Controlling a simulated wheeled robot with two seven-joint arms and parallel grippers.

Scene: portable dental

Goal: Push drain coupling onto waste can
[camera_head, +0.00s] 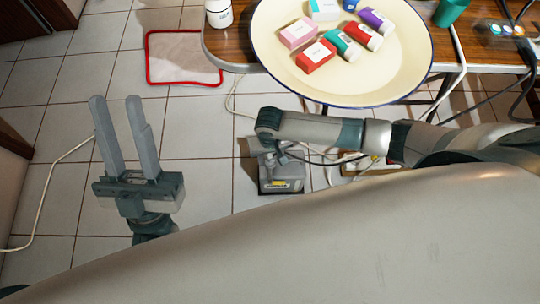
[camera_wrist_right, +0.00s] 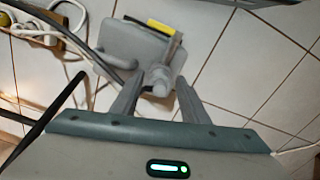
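The grey waste can (camera_head: 282,180) stands on the floor right of centre in the head view, with a yellow and black label on it. In the right wrist view the can (camera_wrist_right: 128,45) lies beyond the fingertips. A rounded grey piece (camera_wrist_right: 158,80), which may be the drain coupling, shows between the right fingers. My right gripper (camera_wrist_right: 159,88) points at the can with its fingers apart; I see no clear contact with the piece. In the head view its fingers are hard to make out above the can. My left gripper (camera_head: 122,110) is open and empty over the floor at left.
Dark hoses and white cables run beside the can. A power strip (camera_wrist_right: 35,30) lies left of it in the wrist view. A table with a round cream tray (camera_head: 285,75) of small boxes stands beyond. A red-edged mat (camera_head: 184,57) lies on the tiles; floor at left is mostly clear.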

